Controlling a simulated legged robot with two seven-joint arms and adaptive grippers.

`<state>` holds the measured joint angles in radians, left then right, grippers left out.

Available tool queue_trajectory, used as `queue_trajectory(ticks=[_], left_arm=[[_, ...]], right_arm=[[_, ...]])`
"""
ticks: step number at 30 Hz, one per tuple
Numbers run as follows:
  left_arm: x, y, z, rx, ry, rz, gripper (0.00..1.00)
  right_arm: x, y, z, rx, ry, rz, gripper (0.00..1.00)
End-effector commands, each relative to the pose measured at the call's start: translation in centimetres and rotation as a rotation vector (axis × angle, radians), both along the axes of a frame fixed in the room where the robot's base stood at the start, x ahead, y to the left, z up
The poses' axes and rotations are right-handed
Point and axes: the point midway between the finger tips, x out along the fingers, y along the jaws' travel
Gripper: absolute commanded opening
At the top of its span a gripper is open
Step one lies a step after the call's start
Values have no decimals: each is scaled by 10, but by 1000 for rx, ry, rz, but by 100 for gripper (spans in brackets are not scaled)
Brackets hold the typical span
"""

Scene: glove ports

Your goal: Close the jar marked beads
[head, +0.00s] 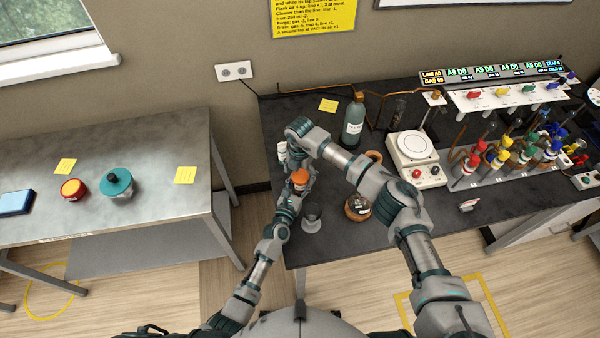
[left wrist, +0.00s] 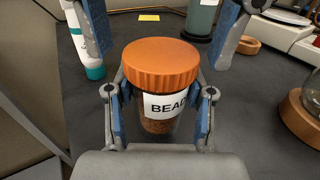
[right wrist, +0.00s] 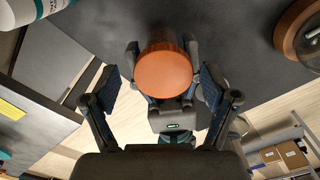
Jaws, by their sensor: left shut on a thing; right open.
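The lid also shows in the head view (head: 300,178) and right wrist view (right wrist: 164,74). My left gripper (left wrist: 160,118) is shut on the jar's body from both sides. My right gripper (right wrist: 161,84) is open above, its fingers on either side of the lid, with gaps between them and it.
The jar is at the dark bench's (head: 340,238) left end. A white bottle with a teal base (left wrist: 85,40), a grey-green bottle (head: 353,122) and a round-based glass vessel (head: 357,208) are near. A balance (head: 413,150) and flask rack (head: 500,172) stand right.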

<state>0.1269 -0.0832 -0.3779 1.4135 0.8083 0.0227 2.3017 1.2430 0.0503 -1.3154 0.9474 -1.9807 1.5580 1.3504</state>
Motion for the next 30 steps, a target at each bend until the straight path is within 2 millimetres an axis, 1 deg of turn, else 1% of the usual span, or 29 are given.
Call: queue_trajectory(ticks=[5,8,12,15,23,24,26,29,30], left_arm=[[1,1,-1,1,1,2,0],[1,2,-1,1,1,2,0],[1,2,-1,1,1,3,0],[1,2,-1,1,1,3,0],[1,2,-1,1,1,3,0],[1,2,-1,1,1,3,0],[1,2,-1,1,1,3,0],[1,2,-1,1,1,3,0],[1,2,-1,1,1,3,0]], right_arm=[[0,0,3,0,1,2,86],[0,0,12,0,1,2,86],[0,0,32,0,0,3,86],[-1,0,42,0,2,3,86],[-1,0,45,0,4,2,86],[-1,0,45,0,4,3,81],[-1,0,45,0,4,14,81],[-1,0,47,0,2,84,81],[-1,0,48,0,2,136,81]])
